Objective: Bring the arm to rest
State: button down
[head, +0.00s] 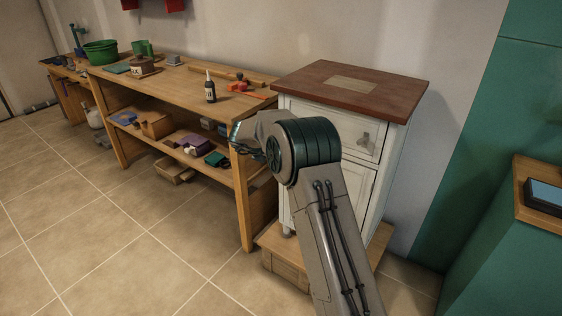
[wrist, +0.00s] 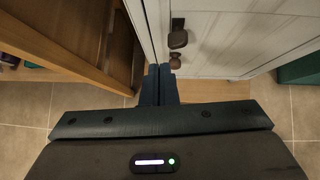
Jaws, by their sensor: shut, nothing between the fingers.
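My gripper (wrist: 159,72) shows in the wrist view with its two dark fingers pressed together and nothing between them. It points at the front of the white cabinet (wrist: 220,35), beside the cabinet's dark knobs; I cannot tell whether the fingertips touch it. In the head view my arm reaches up from the bottom and bends left at a dark joint, in front of the white cabinet (head: 298,200). My gripper is hidden behind the arm there.
A wooden workbench (head: 240,105) with a lower shelf stands left of the cabinet, holding a dark bottle (head: 210,88), tools and green tubs (head: 101,52). A green counter (head: 500,270) stands at right. The tiled floor (head: 120,220) at left is clear.

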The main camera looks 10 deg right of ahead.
jog(key=s+a+r+n+t+y+p, duration=0.1)
jog(key=s+r+n+t+p, duration=0.15)
jog(key=r+n, duration=0.45)
jog(key=s+a+r+n+t+y+p, duration=0.1)
jog(key=r+n+t, duration=0.2)
jog(key=r, duration=0.8)
jog(key=s+a+r+n+y+p, duration=0.3)
jog(key=s+r+n+y, duration=0.2)
jog(key=s+r+n, duration=0.45)
jog(key=s+n+g+y+p, duration=0.2)
jog(key=s+n+g+p, duration=0.2)
jog(key=s+n, duration=1.1)
jog(key=s+d+f+n+g+h+p, duration=0.1)
jog(key=s+d+f+n, duration=0.1)
jog(key=s, duration=0.4)
jog(key=s+d+f+n+g+h+p, duration=0.1)
jog(key=s+d+n+g, duration=0.1)
jog(key=s, duration=0.5)
jog(key=s+d+f+n+g+h, duration=0.1)
jog(key=s+d+f+n+g, duration=0.1)
jog(key=s+d+n, duration=0.2)
jog(key=s+n, duration=0.1)
jog(key=s, duration=0.2)
jog(key=shift+f+p, duration=0.3)
jog(key=shift+p, duration=0.1)
jog(key=shift+g, duration=0.25)
